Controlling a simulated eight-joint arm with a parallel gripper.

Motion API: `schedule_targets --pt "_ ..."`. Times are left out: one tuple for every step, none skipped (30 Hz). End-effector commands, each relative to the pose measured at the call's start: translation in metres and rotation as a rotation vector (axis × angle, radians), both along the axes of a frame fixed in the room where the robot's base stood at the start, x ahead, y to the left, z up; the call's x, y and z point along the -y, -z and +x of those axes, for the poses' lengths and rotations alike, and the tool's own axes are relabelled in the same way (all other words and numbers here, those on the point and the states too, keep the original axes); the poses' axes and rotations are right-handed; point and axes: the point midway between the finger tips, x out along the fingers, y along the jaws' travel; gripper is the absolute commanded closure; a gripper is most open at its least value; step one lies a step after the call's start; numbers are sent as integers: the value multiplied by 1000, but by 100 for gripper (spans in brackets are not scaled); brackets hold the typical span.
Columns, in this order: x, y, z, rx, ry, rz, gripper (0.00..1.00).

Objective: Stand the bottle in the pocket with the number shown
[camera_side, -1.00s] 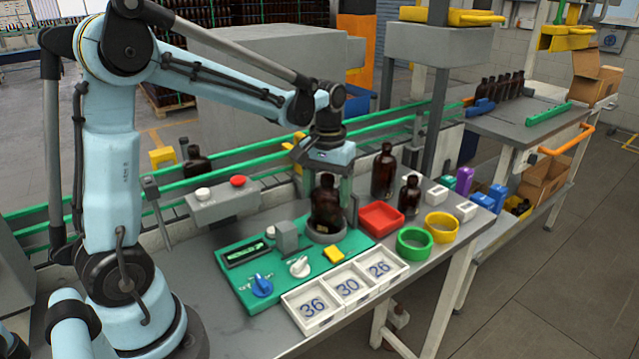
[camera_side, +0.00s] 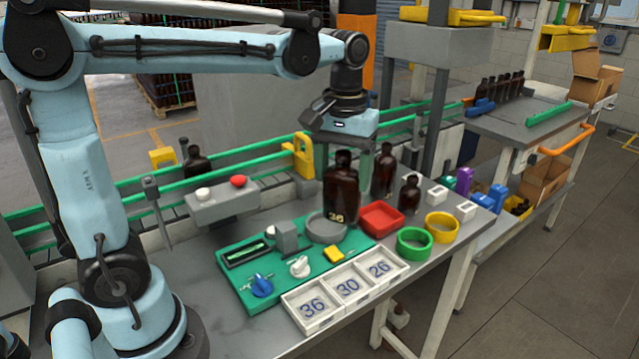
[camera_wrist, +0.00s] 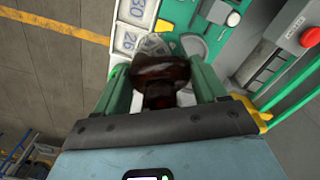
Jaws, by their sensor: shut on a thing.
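An amber bottle (camera_side: 341,193) hangs upright in my gripper (camera_side: 344,168), raised above the green board. Yellow digits on its lower side look like 38 or 36; I cannot tell which. In the wrist view the bottle (camera_wrist: 160,72) is between the two green fingers of my gripper (camera_wrist: 162,88). The white tray has three pockets at the table's front: 36 (camera_side: 313,308), 30 (camera_side: 348,287) and 26 (camera_side: 380,268). All three look empty. The grey round holder (camera_side: 325,230) on the board is empty. The small display (camera_side: 247,253) is too small to read.
A red tray (camera_side: 382,217), green ring (camera_side: 414,243) and yellow ring (camera_side: 441,227) stand right of the board. Two more amber bottles (camera_side: 384,172) (camera_side: 409,195) stand behind them. Knobs (camera_side: 262,287), a grey block (camera_side: 286,238) and a yellow block (camera_side: 334,254) are on the board.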

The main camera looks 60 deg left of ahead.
Motion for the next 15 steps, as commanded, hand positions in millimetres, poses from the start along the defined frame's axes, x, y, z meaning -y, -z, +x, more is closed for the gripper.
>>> schedule_targets --pt "9 -5 -3 0 4 0 69" --pt "12 -8 -5 0 4 0 69" --pt "17 -11 -6 0 2 0 69" --pt "20 -12 -7 0 3 0 69" --pt "23 -14 -8 0 3 0 69" --pt "26 -16 -9 0 2 0 69" --pt "28 -17 -10 0 3 0 69" --pt "31 -18 -12 0 8 0 69" --pt "36 -19 -15 0 16 0 69" --pt "40 -20 -18 0 26 0 69" --pt "45 -20 -22 0 38 0 69" --pt "53 -21 -28 0 59 0 69" --pt "60 -21 -34 0 78 0 69" --pt "67 -21 -41 1 100 0 69" --pt "77 -20 -51 1 132 0 69"
